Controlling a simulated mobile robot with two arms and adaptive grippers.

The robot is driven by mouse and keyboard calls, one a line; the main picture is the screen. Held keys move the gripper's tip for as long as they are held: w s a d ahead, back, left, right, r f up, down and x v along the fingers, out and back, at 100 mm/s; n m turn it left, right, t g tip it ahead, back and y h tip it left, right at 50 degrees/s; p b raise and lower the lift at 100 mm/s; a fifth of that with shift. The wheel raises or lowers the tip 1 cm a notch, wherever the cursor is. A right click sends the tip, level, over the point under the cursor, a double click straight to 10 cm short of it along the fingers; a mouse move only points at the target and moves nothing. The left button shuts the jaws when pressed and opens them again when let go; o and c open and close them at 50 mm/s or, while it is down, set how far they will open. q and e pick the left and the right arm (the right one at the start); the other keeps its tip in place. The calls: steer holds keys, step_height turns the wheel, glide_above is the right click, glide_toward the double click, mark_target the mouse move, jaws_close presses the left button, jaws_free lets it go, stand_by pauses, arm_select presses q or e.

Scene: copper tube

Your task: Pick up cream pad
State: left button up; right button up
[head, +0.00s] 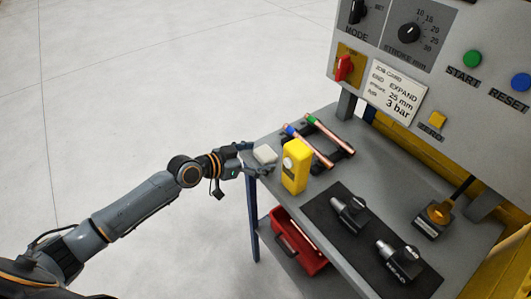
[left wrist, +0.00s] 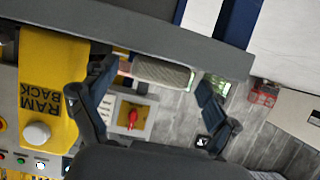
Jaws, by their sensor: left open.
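The cream pad (head: 265,154) lies at the near left corner of the grey bench (head: 395,200). In the left wrist view a pale, textured block (left wrist: 162,72), which looks like the pad, sits between the two fingers. My left gripper (head: 256,160) is open at the bench's left edge, right beside the pad. In the left wrist view its fingers (left wrist: 158,78) stand apart, one on each side of the pad. I cannot tell whether they touch it. My right gripper is not in view.
A yellow box (head: 295,168) with a white button stands close to the pad's right. Copper tubes (head: 329,138) lie on a rack behind. A dark mat (head: 385,262) holds two tools. A red bin (head: 300,250) sits below. The control panel (head: 450,70) rises behind.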

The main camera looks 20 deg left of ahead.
arm_select(q)
steer(key=shift+w+d+f, duration=0.15)
steer(key=shift+w+d, duration=0.05)
steer(key=shift+w, duration=0.05)
steer(key=c, duration=1.1)
steer(key=shift+c, duration=0.2)
